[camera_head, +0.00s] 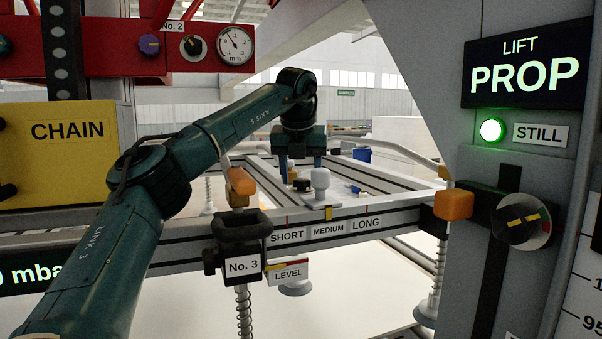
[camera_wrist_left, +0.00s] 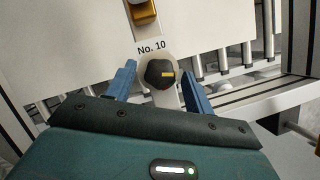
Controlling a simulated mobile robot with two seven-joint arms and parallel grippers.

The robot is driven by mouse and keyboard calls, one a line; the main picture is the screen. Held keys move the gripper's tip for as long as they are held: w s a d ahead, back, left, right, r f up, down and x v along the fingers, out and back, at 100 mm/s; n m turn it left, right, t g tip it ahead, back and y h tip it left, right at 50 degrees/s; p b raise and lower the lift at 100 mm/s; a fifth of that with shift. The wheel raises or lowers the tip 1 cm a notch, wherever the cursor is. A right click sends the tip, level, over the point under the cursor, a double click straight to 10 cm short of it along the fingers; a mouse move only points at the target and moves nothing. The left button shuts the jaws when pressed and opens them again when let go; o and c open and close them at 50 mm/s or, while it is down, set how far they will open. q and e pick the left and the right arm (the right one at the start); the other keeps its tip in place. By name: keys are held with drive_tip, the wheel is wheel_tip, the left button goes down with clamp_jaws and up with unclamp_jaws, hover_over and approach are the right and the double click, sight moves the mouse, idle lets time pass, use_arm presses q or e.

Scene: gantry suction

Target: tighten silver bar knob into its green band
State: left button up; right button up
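In the head view my left gripper (camera_head: 302,165) points down over the frame beyond the front rail, with its blue fingers apart. In the left wrist view a dark knob (camera_wrist_left: 160,73) with a yellow mark sits on a pale round mount below the No. 10 label. My left gripper (camera_wrist_left: 160,85) is open, its fingers on either side of this knob with a gap showing at each side. In the head view a small dark knob (camera_head: 302,185) shows below the fingertips. I cannot make out a silver bar or green band on it. My right gripper is not in view.
A pale post (camera_head: 320,180) stands close right of my left gripper, behind the SHORT, MEDIUM, LONG rail. A black No. 3 handle (camera_head: 240,226) is nearer. A dark knob (camera_head: 515,222) with a yellow mark sits on the right column. A green lamp (camera_head: 491,130) glows beside STILL.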

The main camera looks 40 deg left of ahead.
use_arm(q)
drive_tip(key=c, duration=0.8)
drive_tip(key=shift+s+a+r+m+h+p, duration=0.1)
drive_tip(key=shift+r+m+h+p, duration=0.1)
drive_tip(key=shift+m+p, duration=0.4)
drive_tip(key=shift+r+m+h+p, duration=0.1)
drive_tip(key=shift+m+h+p, duration=0.1)
drive_tip(key=shift+m+p, duration=0.35)
drive_tip(key=shift+c, duration=0.2)
drive_tip(key=shift+m+p, duration=0.55)
drive_tip(key=shift+m+h+p, duration=0.4)
drive_tip(key=shift+p, duration=0.05)
drive_tip(key=shift+a+f+m+t, duration=0.1)
drive_tip(key=shift+f+m+t, duration=0.15)
drive_tip(key=shift+m, duration=0.25)
drive_tip(key=o, duration=0.9)
drive_tip(key=shift+o, duration=0.4)
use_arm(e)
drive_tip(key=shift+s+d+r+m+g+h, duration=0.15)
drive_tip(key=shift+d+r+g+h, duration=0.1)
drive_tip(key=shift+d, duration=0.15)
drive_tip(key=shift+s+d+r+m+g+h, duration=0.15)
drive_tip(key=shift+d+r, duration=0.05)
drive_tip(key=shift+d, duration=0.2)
